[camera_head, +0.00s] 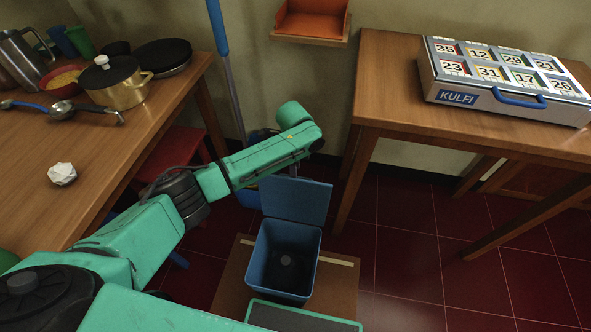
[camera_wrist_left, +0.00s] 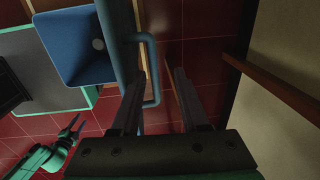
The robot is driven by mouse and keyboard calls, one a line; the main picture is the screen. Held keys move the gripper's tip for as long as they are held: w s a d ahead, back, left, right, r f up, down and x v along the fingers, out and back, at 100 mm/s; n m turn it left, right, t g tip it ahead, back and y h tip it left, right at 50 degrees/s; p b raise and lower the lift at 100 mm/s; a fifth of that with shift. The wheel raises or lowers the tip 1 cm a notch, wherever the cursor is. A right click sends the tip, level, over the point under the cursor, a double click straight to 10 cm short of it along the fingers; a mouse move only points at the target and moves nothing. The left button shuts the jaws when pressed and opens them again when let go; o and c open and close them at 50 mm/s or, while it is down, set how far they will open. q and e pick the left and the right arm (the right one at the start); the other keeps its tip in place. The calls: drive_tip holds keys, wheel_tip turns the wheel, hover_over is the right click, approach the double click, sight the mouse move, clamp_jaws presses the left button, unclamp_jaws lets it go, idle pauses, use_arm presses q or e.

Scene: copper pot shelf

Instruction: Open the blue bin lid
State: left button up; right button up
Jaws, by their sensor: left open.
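In the left wrist view the bin (camera_wrist_left: 75,48) is at upper left, and the lid (camera_wrist_left: 117,38) is seen nearly edge-on with a looped handle (camera_wrist_left: 155,62). My left gripper (camera_wrist_left: 160,73) is open behind the lid, its fingers pointing toward the floor near the handle; I cannot tell if one touches it. In the head view its fingers are hidden. My right gripper (camera_wrist_left: 76,125) is at lower left in the wrist view, fingers apart and empty.
A wooden table (camera_head: 390,75) at right bears a KULFI box (camera_head: 480,97). A counter (camera_head: 60,215) at left holds a brass pot (camera_head: 122,90), ladles and a white crumpled piece (camera_head: 62,173). A red stool (camera_head: 172,150) stands beside it. Red floor tiles (camera_head: 415,270) are clear at right.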

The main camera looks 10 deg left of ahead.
use_arm(q)
wheel_tip(320, 180, up, 14)
drive_tip(key=s+p, duration=0.1)
drive_tip(key=p, duration=0.1)
drive_tip(key=shift+f, duration=0.2)
